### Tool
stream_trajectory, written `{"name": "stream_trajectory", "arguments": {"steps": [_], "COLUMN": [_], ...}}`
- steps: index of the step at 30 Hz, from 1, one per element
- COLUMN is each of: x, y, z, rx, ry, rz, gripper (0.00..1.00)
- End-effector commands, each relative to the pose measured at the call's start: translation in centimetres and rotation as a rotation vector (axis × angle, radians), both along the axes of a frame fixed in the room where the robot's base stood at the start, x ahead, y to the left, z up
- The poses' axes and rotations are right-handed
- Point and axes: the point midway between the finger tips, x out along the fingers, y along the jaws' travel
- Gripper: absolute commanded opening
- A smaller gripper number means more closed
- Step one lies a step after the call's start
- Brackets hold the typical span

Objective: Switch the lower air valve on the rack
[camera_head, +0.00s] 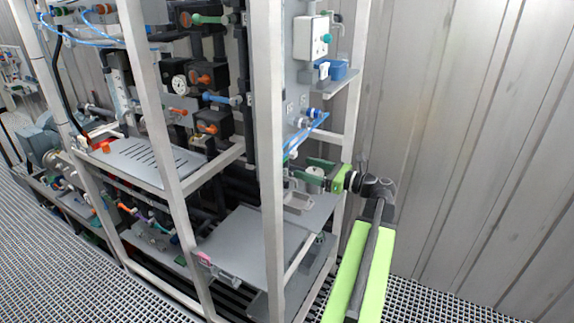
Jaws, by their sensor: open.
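My gripper (316,173) is at the right end of the rack, its green fingers pointing left into the frame beside the upright post. It is open. A small pale round part shows between or behind the fingers; I cannot tell whether they touch it. Blue air fittings (313,113) with thin blue tubes sit on the grey end panel, above my gripper in the picture. I cannot tell for sure which fitting is the lower air valve. The front post partly hides this area.
A white box (311,37) and a blue holder (338,70) are on the end panel above. The rack's white front post (270,150) stands left of my gripper. A grey shelf plate (250,245) lies lower left. A corrugated metal wall (470,140) closes the right side.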

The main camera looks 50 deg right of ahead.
Motion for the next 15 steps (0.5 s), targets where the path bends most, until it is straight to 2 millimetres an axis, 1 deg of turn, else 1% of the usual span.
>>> {"name": "stream_trajectory", "arguments": {"steps": [1,3,7,12,15], "x": [1.3,2.8,5.1,6.6,6.9], "y": [0.3,0.6,1.1,1.4,1.5], "z": [0.0,0.0,0.0,0.0,0.0], "rx": [0.0,0.0,0.0,0.0,0.0], "ry": [0.0,0.0,0.0,0.0,0.0], "rz": [0.002,0.0,-0.002,-0.004,-0.005], "gripper": [0.69,0.69,0.69,0.69,0.69]}}
